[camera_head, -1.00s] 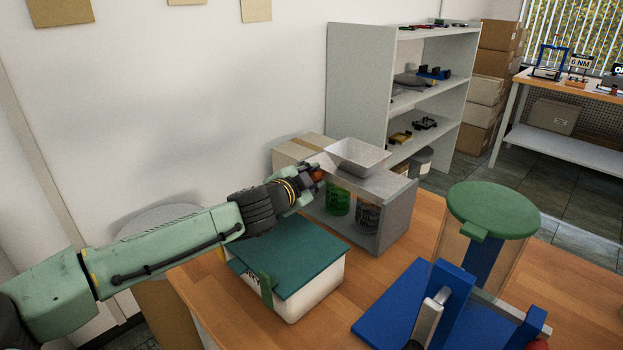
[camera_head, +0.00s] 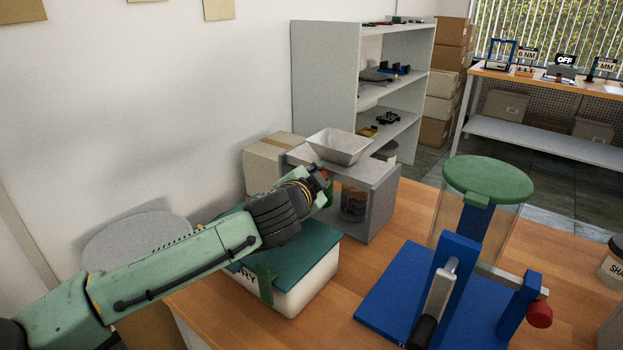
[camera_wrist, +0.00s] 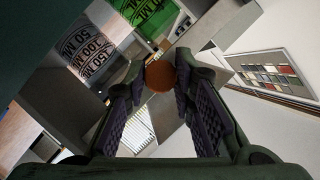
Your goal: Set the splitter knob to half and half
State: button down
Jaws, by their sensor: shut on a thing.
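The splitter is a grey stand (camera_head: 382,200) with a pale square hopper (camera_head: 340,146) on top. Its knob is a round orange-red ball (camera_wrist: 160,77) at the front, between my fingertips in the wrist view. My gripper (camera_head: 322,183) is shut on the knob, and in the head view it hides most of it. Under the splitter stand a green beaker (camera_wrist: 143,17) and a clear beaker (camera_wrist: 92,50) with volume marks. The clear beaker also shows in the head view (camera_head: 353,203), while the green one is nearly hidden behind my gripper.
A white box with a teal lid (camera_head: 305,282) sits under my forearm. A blue press (camera_head: 440,300) with a green-topped clear column (camera_head: 488,180) stands to the right. A cardboard box (camera_head: 268,165) is behind the splitter, left of the shelf (camera_head: 330,75). Some wooden tabletop is clear between.

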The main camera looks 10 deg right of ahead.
jog(key=c, duration=1.3)
grip_release()
jog(key=shift+w, duration=0.1)
jog(key=shift+c, duration=0.2)
jog(key=v, duration=1.2)
